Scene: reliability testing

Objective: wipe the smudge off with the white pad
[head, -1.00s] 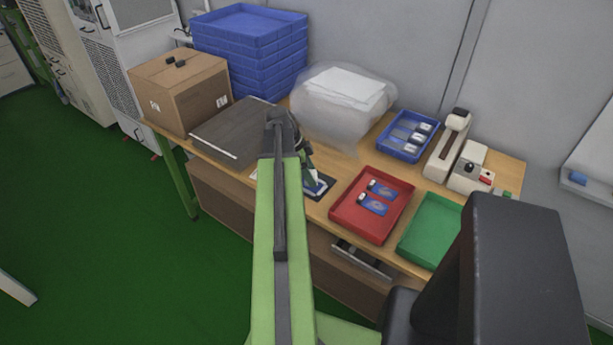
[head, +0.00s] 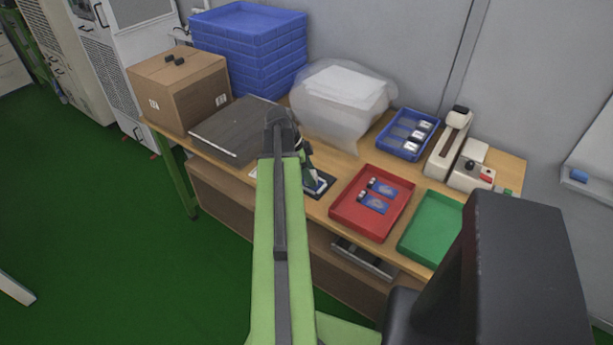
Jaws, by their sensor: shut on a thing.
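My gripper (head: 314,180) is small in the head view, low over the near side of the wooden table, partly hidden behind my own arm. It is shut on what looks like the white pad (head: 320,187), a small pale shape at its tips. The pad is over a small dark plate with a bluish patch on it. I cannot tell whether it touches the surface. I cannot make out the smudge.
A red tray (head: 343,213) with blue cards is just right of my gripper, and a green tray (head: 432,228) is beyond it. A dark flat box (head: 236,128) is at left. A clear plastic bag (head: 325,122) and a blue tray (head: 387,145) stand behind.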

